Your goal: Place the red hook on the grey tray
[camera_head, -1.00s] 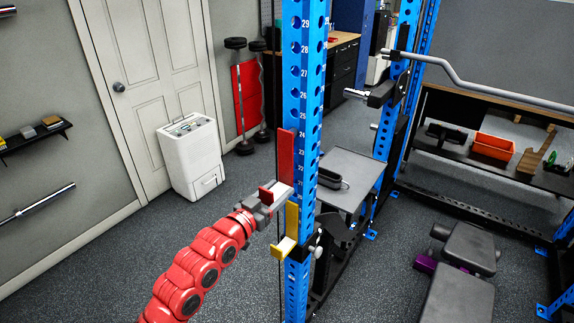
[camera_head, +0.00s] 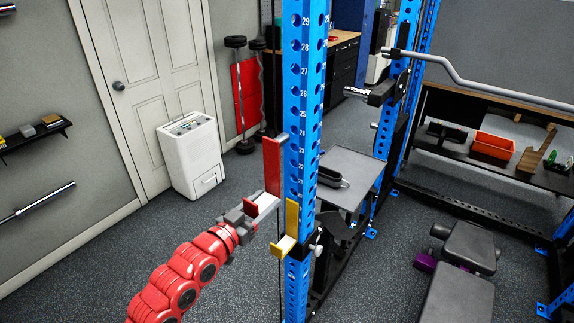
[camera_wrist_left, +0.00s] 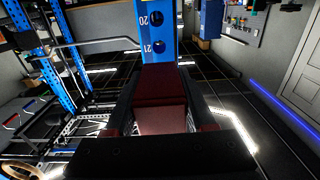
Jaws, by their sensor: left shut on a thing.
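The red hook (camera_head: 272,166) has a tall red plate, a pale inner ledge and a short red lip. I cannot tell whether the peg tip is still in a hole. My left gripper (camera_head: 246,214) is shut on the hook's lower part. The left wrist view shows the red hook (camera_wrist_left: 160,88) between the jaws, in front of the upright. The grey tray (camera_head: 362,166) is a flat surface behind and right of the upright. My right gripper is out of view.
A yellow hook (camera_head: 289,225) is on the same upright, right beside my gripper. A black handled object (camera_head: 331,178) lies on the tray's left part. A barbell (camera_head: 480,92) crosses the rack at the right. A bench (camera_head: 465,250) stands lower right. Floor at left is open.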

